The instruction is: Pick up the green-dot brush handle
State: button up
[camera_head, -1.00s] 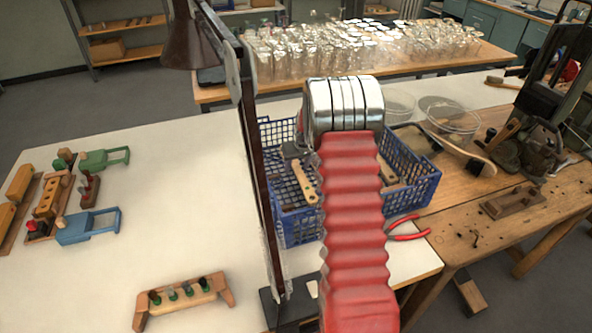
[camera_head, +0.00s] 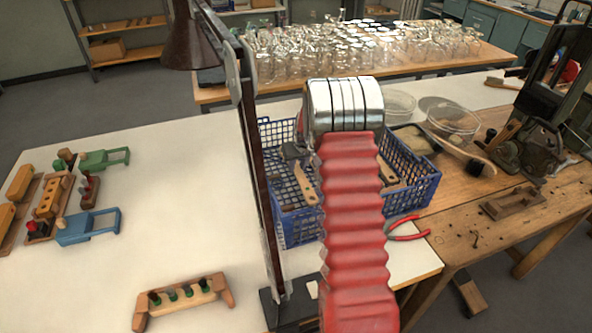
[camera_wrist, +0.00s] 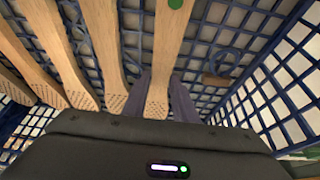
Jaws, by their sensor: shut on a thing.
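The green-dot brush handle (camera_wrist: 166,55) is a pale wooden handle running up the middle of the wrist view, with a green dot near the top edge. My gripper (camera_wrist: 163,97) is shut on its perforated end, one dark finger on each side. Several similar wooden handles (camera_wrist: 103,45) lie to its left in the wrist view, without a visible dot. In the head view my red arm hides the gripper and most of the held handle. A wooden handle (camera_head: 305,184) shows in the blue basket (camera_head: 299,229); I cannot tell which one it is.
The basket's mesh walls (camera_wrist: 285,85) stand close around the gripper. A dark lamp post (camera_head: 262,170) rises left of the basket. Red pliers (camera_head: 407,230) lie to its right. A wooden rack with green-ringed pegs (camera_head: 183,297) stands at the front left. The white tabletop's middle is clear.

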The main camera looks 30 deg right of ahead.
aim_at(298, 170)
notch_tip(298, 170, up, 18)
dwell(0.6)
dwell(0.6)
